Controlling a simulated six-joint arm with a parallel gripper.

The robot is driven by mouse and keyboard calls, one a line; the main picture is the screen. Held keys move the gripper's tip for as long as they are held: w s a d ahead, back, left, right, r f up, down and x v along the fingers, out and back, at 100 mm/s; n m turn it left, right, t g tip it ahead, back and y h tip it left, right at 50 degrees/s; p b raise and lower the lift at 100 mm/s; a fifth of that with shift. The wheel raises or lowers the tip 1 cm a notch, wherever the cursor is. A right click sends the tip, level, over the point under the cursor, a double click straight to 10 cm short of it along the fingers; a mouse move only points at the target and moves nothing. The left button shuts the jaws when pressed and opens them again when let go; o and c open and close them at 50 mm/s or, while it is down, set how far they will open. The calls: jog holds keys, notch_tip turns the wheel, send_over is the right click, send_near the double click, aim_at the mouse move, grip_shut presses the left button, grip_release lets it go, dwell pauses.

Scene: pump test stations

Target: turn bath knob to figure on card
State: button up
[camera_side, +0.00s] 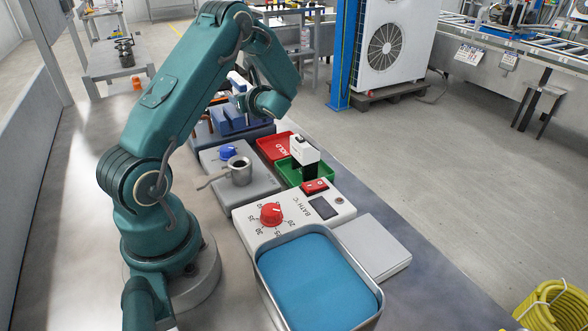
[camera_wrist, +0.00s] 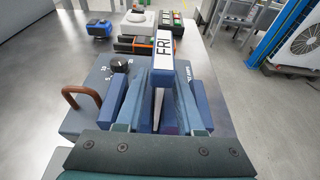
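The bath station (camera_side: 296,212) is a pale box marked "BATH °C". Its red knob (camera_side: 271,213) has a dial of figures around it. My gripper (camera_wrist: 160,105) is well away from that knob, over a blue station (camera_wrist: 88,72) behind it. In the wrist view, an upright piece with a white "FRI" label (camera_wrist: 163,48) stands just beyond or between the blue fingers. I cannot tell whether the fingers grip it. The bath knob is not in the wrist view, and I can read no card figure in either view.
A blue-filled tub (camera_side: 318,268) stands in front of the bath station. Behind it are a grey station with a blue knob (camera_side: 228,152) and a metal cup (camera_side: 239,170), a red tray (camera_side: 273,147) and a green tray (camera_side: 290,168). A brown handle (camera_wrist: 82,98) rises from the blue station.

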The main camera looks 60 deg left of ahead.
jog(key=shift+o, duration=1.2)
jog(key=v, duration=0.3)
jog(key=shift+d+r, duration=0.1)
jog(key=shift+d, duration=0.15)
jog(key=o, duration=0.3)
jog(key=shift+d+r, duration=0.2)
jog(key=shift+d, duration=0.05)
jog(key=shift+o, duration=0.2)
notch_tip(320, 180, up, 11)
jog(key=n+h, duration=1.5)
jog(key=n, duration=1.2)
send_over(271, 209)
notch_tip(271, 209, down, 12)
jog(key=shift+r, duration=0.2)
jog(key=shift+f, duration=2.85)
